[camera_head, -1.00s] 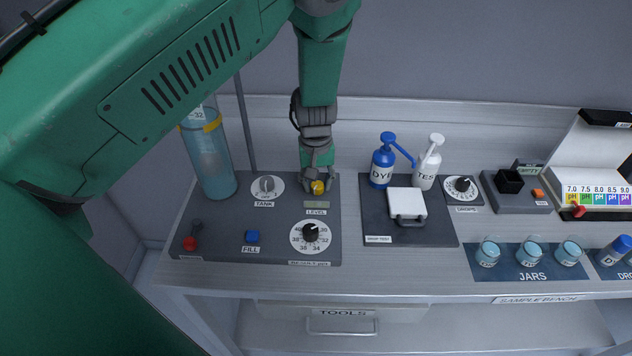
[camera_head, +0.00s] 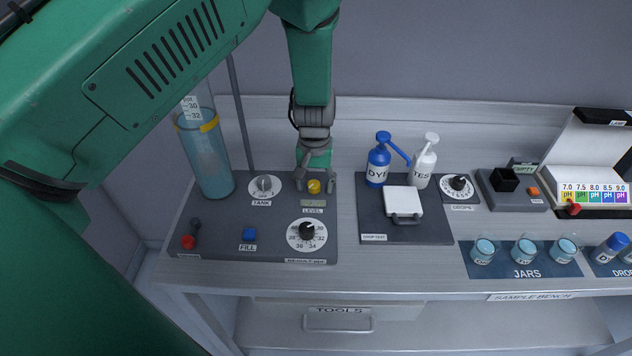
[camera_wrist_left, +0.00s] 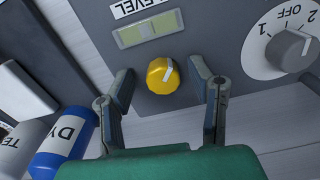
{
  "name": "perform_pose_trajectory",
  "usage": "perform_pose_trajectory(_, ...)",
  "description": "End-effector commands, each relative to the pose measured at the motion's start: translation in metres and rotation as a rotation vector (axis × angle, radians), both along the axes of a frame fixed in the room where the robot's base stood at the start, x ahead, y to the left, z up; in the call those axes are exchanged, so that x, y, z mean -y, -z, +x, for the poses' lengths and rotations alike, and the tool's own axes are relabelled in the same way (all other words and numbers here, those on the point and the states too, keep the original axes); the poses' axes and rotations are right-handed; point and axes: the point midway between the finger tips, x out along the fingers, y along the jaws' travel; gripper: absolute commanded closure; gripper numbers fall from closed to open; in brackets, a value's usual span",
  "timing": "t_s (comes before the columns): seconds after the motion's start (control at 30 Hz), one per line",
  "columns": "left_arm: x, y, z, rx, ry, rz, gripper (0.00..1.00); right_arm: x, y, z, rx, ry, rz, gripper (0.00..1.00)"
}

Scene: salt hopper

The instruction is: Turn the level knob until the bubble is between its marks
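The yellow level knob (camera_head: 314,187) sits on the dark panel, above the LEVEL label. In the left wrist view the knob (camera_wrist_left: 162,75) has a pale pointer line slanting to the upper right. The level vial (camera_wrist_left: 147,28) is a pale green window beside the LEVEL label; it also shows in the head view (camera_head: 313,203). Marks cross the vial, but I cannot clearly make out the bubble. My left gripper (camera_head: 315,186) is open, one finger on each side of the knob, with gaps between. It also shows in the left wrist view (camera_wrist_left: 166,82). My right gripper is out of view.
A water cylinder (camera_head: 205,160) stands left. Blue DYE (camera_head: 378,165) and white (camera_head: 424,165) pump bottles stand right.

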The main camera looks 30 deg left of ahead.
Motion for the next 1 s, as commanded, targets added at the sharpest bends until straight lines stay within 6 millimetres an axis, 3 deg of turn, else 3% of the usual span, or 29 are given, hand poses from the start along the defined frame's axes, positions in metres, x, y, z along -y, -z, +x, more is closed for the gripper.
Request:
perform_pose_trajectory(0.23,-0.001,-0.001,0.002,0.003,-0.001,-0.001,0.52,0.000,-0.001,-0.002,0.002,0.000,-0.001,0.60)
perform_pose_trajectory(0.37,0.000,-0.012,0.003,0.004,-0.001,0.000,0.52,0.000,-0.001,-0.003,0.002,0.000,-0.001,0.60)
perform_pose_trajectory(0.8,0.004,-0.099,0.002,0.006,0.000,0.004,0.52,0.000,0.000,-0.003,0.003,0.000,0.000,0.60)
perform_pose_trajectory(1.0,0.004,-0.117,0.002,0.002,-0.001,0.003,0.52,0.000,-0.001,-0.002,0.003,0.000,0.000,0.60)
